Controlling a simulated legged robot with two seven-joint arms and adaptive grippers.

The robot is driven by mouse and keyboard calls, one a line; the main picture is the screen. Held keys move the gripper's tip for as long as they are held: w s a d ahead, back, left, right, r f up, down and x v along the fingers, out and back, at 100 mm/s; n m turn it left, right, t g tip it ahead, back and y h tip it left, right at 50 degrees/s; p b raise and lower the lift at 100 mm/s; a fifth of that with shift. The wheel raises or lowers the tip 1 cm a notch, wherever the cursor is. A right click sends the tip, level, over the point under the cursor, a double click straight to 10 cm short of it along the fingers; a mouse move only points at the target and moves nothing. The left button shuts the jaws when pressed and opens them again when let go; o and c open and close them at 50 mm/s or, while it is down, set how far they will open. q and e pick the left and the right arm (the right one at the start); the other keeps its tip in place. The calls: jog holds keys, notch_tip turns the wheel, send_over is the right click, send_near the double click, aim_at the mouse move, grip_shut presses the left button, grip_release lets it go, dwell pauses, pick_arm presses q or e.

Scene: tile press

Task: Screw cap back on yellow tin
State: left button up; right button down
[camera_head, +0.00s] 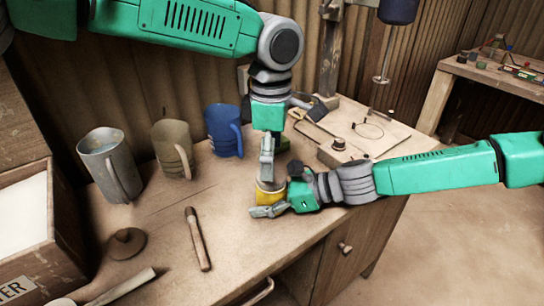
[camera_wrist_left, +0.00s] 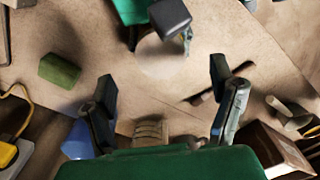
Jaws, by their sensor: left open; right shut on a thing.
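The yellow tin (camera_head: 266,195) stands upright near the front edge of the workbench in the head view. My right gripper (camera_head: 277,203) comes in from the right and is shut on its side. My left gripper (camera_head: 267,172) points down just above the tin. In the left wrist view my left gripper (camera_wrist_left: 162,78) has its fingers spread, with a pale round top (camera_wrist_left: 165,56) beyond them. I cannot tell whether that is the cap or the tin's bare top. The far side of the tin is hidden.
A grey mug (camera_head: 108,165), a tan mug (camera_head: 172,150) and a blue mug (camera_head: 223,131) stand at the back left. A wooden-handled tool (camera_head: 197,239) and a brown round lid (camera_head: 126,243) lie in front. A board with a press (camera_head: 375,132) is behind my right arm.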

pick_arm(q)
jog(key=shift+o, duration=0.8)
pick_arm(e)
jog(key=shift+d+f, duration=0.1)
jog(key=shift+f, duration=0.1)
pick_arm(q)
notch_tip(320, 180, up, 12)
pick_arm(e)
jog(key=c, duration=0.6)
grip_release()
pick_arm(q)
jog(key=shift+w+f, duration=0.1)
jog(key=shift+w, duration=0.05)
pick_arm(e)
jog(key=shift+o, duration=0.2)
jog(key=shift+w, duration=0.1)
jog(key=shift+r, duration=0.1)
jog(key=v, duration=1)
jog(key=shift+d+r, duration=0.15)
jog(key=shift+d, duration=0.2)
jog(key=shift+d+r, duration=0.15)
jog(key=shift+d, duration=0.35)
